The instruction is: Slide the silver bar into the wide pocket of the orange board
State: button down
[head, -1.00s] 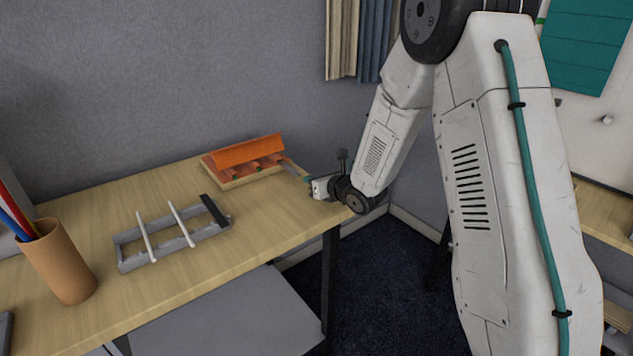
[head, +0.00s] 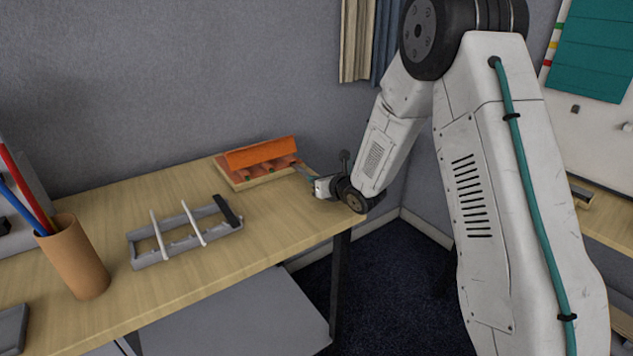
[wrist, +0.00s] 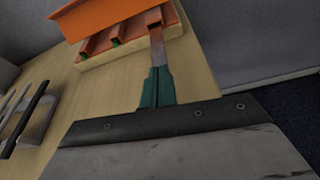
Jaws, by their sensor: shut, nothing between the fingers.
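The orange board (head: 262,153) stands at the table's far right end, with a slanted orange cover over a row of pockets on a pale wooden base. It also shows at the top of the wrist view (wrist: 105,18). The silver bar (wrist: 157,48) points lengthwise at the rightmost visible pocket, its far end at the pocket mouth; how deep it sits is unclear. My gripper (wrist: 157,76) has its teal fingers shut and empty, right at the bar's near end. In the head view my gripper (head: 309,178) is low beside the board's right front corner.
A grey rack (head: 170,257) with two white rods and a black bar stands left of the board. A brown pencil cup (head: 75,262) is farther left. The tabletop between rack and board is clear. The table's right edge lies close under my gripper; a wall is behind.

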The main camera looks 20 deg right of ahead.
aim_at(299, 168)
jog(key=shift+w+a, duration=0.45)
jog(key=shift+w, duration=0.95)
jog(key=shift+w+a, duration=0.45)
jog(key=shift+w, duration=0.95)
jog(key=shift+w+a, duration=0.45)
jog(key=shift+w, duration=0.95)
jog(key=shift+s+d, duration=0.3)
jog(key=shift+s, duration=0.5)
jog(key=shift+s+d, duration=0.25)
jog(key=shift+s, duration=0.55)
jog(key=v, duration=0.7)
jog(key=shift+r, duration=0.15)
jog(key=s+d+r+m+g+h, duration=0.3)
jog(key=s+r+m, duration=0.3)
jog(key=s+m, duration=0.35)
jog(key=s+d+r+m+g+h, duration=0.2)
jog(key=s+d+r+m+h, duration=0.1)
jog(key=s+r+m, duration=0.65)
jog(key=s+a+m+g, duration=0.1)
jog(key=s+m+g, duration=0.2)
jog(key=s+m, duration=0.6)
jog(key=s+a+m+g+y, duration=0.1)
jog(key=s+m+g, duration=0.3)
jog(key=s+m, duration=0.6)
jog(key=s+a, duration=0.1)
jog(key=s, duration=0.9)
jog(key=shift+a+m+g, duration=0.3)
